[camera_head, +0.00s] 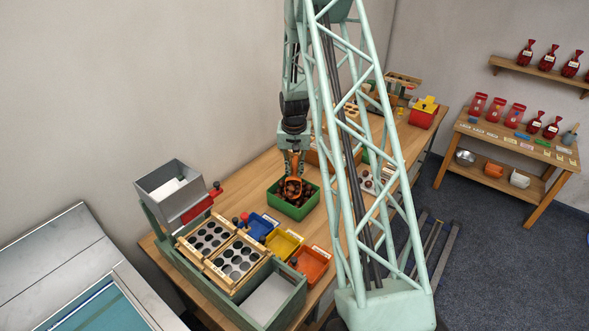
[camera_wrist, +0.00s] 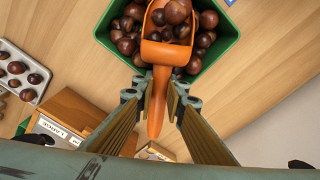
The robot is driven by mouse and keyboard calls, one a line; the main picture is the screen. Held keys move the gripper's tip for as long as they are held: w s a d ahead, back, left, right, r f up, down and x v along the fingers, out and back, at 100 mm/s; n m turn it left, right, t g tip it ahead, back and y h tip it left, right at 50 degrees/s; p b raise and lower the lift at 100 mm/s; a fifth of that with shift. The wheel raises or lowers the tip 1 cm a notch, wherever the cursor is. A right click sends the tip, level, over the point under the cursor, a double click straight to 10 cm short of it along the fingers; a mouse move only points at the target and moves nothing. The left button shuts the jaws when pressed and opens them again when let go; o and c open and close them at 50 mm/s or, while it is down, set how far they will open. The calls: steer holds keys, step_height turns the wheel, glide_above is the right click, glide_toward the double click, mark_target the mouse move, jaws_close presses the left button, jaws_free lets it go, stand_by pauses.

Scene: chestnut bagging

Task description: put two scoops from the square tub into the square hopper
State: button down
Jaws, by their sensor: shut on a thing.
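The green square tub (camera_head: 301,213) stands on the wooden bench and holds brown chestnuts; its green wall (camera_wrist: 216,62) also shows at the top of the wrist view. My gripper (camera_head: 293,168) is over the tub, pointing down. In the wrist view my gripper (camera_wrist: 160,98) is shut on the handle of an orange scoop (camera_wrist: 163,52). The scoop's bowl is over or in the tub and carries several chestnuts; I cannot tell whether it touches the chestnuts below. The grey square hopper (camera_head: 161,187) stands on a green frame at the bench's left end, with a red part at its front.
Blue (camera_head: 262,226), yellow (camera_head: 283,243) and orange-red (camera_head: 312,265) bins stand between tub and hopper frame. Wooden-framed hole trays (camera_head: 208,237) lie in front of the hopper. A pale tray of chestnuts (camera_wrist: 20,74) and a labelled wooden box (camera_wrist: 72,116) are near the tub.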

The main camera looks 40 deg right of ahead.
mark_target(295, 168)
steer(key=shift+s+a+f+p, duration=0.4)
steer(key=shift+s+f+p, duration=0.1)
steer(key=shift+s, duration=0.1)
steer(key=shift+w+r+g+y+p, duration=0.1)
steer(key=shift+r+g+y+p, duration=0.1)
steer(key=shift+g+y+p, duration=0.3)
steer(key=shift+w+d+r+p, duration=0.15)
steer(key=shift+r+p, duration=0.1)
steer(key=shift+p, duration=0.35)
steer(key=shift+w+d+r+g+y+p, duration=0.25)
steer(key=shift+r+p, duration=0.25)
steer(key=shift+p, duration=0.1)
steer(key=shift+w+d+r+g+y+p, duration=0.25)
steer(key=shift+w+r+g+y+p, duration=0.05)
steer(key=shift+r+p, duration=0.3)
steer(key=shift+w+d+r+g+y+p, duration=0.25)
steer(key=shift+r+p, duration=0.2)
steer(key=shift+p, duration=0.15)
steer(key=shift+w, duration=0.1)
